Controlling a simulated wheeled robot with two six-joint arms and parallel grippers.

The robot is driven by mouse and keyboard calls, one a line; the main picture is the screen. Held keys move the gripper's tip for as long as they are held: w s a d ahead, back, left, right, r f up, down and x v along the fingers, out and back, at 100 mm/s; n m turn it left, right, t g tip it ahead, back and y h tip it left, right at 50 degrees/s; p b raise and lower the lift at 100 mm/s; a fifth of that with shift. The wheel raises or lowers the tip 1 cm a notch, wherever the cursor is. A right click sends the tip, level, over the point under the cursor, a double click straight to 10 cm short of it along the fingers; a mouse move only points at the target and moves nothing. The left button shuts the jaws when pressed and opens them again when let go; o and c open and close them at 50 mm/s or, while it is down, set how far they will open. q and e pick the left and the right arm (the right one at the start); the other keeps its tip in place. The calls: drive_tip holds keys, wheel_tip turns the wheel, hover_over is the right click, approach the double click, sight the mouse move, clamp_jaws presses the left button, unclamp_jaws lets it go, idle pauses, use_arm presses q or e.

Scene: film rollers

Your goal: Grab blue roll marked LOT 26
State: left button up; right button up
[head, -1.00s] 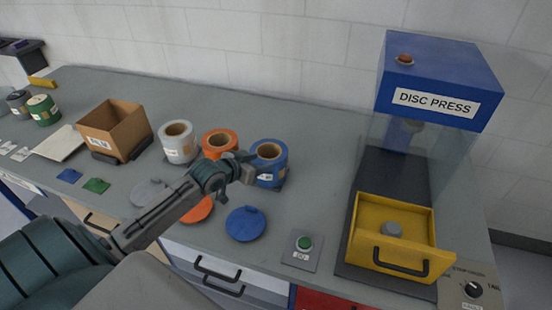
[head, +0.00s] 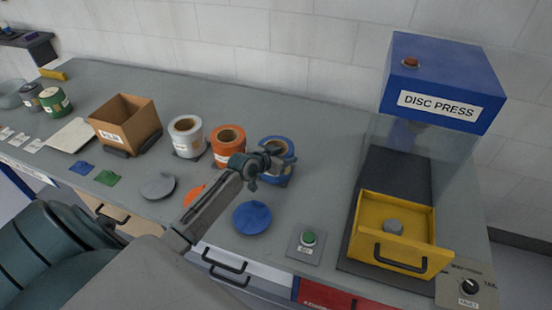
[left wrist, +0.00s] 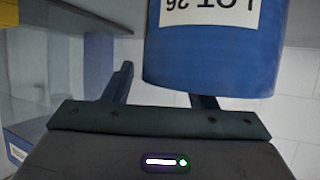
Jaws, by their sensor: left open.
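The blue roll (head: 278,147) stands on the bench at the right end of a row of three rolls, with a brown core. In the left wrist view the blue roll (left wrist: 215,55) fills the upper middle, and its white label reads LOT 26 upside down. My left gripper (head: 272,161) is open and in front of the blue roll, hiding part of it. My right gripper is not in view.
An orange roll (head: 228,144) and a white roll (head: 186,137) stand left of the blue roll. A cardboard box (head: 125,123) is further left. Flat blue (head: 252,217) and grey (head: 157,186) discs lie in front. The disc press (head: 440,80) with its yellow drawer (head: 395,229) stands right.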

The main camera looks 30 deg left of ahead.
use_arm(q)
drive_tip(key=shift+c, duration=0.4)
drive_tip(key=shift+s, duration=0.1)
clamp_jaws()
drive_tip(key=shift+d, duration=0.1)
